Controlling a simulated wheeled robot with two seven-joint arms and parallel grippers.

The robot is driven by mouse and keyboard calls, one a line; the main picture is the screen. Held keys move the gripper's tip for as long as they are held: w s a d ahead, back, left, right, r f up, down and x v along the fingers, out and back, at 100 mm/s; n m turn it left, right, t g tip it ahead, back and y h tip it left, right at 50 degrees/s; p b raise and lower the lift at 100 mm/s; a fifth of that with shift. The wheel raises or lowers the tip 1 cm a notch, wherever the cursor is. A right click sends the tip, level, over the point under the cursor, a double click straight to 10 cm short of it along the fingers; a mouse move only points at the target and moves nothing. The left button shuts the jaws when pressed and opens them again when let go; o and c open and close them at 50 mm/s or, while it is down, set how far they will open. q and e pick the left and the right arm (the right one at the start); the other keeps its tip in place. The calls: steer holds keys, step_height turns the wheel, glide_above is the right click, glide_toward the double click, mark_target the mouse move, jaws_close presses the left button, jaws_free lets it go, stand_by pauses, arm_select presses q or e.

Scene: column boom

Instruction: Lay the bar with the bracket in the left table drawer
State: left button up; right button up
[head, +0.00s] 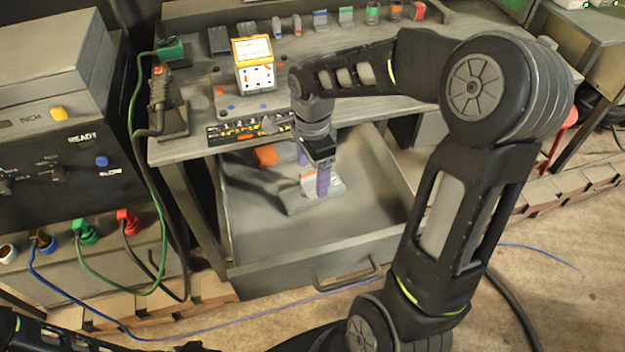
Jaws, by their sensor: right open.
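The left table drawer (290,262) is pulled open below the workbench. In it a flat grey bar (298,203) lies on the drawer floor, with a small orange and pale part on it that looks like the bracket. My right gripper (313,182) reaches down into the drawer, its purple fingertips open on either side of this piece. The fingers and wrist hide part of the bar, and I cannot tell whether they touch it. My left gripper does not show; only black arm parts appear at the bottom left.
An orange block (265,155) sits at the drawer's back left. A white and yellow box (255,70) stands on the workbench (185,148), with small coloured parts in a row behind it. A machine with cables (75,150) stands at the left. The drawer's right side is clear.

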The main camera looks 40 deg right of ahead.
steer(key=shift+r, duration=1.6)
